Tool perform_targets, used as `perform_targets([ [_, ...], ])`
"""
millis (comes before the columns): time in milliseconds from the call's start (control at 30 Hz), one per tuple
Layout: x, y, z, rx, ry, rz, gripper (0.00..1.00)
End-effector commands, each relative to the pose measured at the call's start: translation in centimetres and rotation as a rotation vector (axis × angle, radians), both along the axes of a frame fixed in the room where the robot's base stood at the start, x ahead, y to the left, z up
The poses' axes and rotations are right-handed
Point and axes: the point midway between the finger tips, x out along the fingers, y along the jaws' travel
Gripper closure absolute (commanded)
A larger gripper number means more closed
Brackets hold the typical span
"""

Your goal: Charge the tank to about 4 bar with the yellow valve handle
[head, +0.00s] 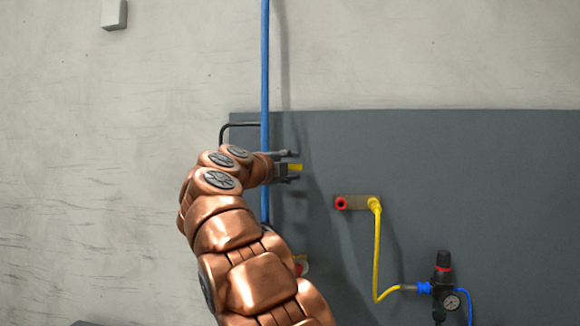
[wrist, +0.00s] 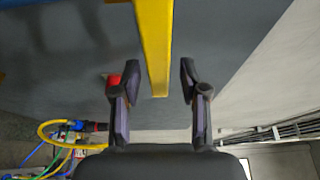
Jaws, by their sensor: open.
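The yellow valve handle (wrist: 157,45) is a flat bar that comes down from the top of the wrist view. Its free end lies between the two fingers of my gripper (wrist: 159,68), with a gap on each side. My gripper is open and does not hold the handle. In the head view a short piece of the yellow handle (head: 295,167) shows between the fingers of my gripper (head: 291,163), in front of the grey panel. A small round gauge (head: 452,302) sits on the black regulator at lower right; its reading is too small to tell. I cannot make out the tank.
A blue vertical pipe (head: 265,70) passes beside my wrist. A red fitting (head: 341,203) and a yellow hose (head: 377,250) lie right of my gripper on the grey panel (head: 480,160). The black regulator (head: 442,272) stands at lower right.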

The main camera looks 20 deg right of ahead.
Motion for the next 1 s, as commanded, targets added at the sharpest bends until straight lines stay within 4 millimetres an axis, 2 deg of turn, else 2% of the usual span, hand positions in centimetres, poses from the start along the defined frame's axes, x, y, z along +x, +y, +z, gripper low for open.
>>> perform_targets([
  [200, 0.02, 0.0, -0.03, -0.001, 0.001, 0.0, 0.58],
  [600, 0.03, 0.02, -0.04, -0.001, 0.001, 0.001, 1.0],
  [1000, 0.03, 0.02, -0.05, -0.001, 0.001, 0.001, 1.0],
])
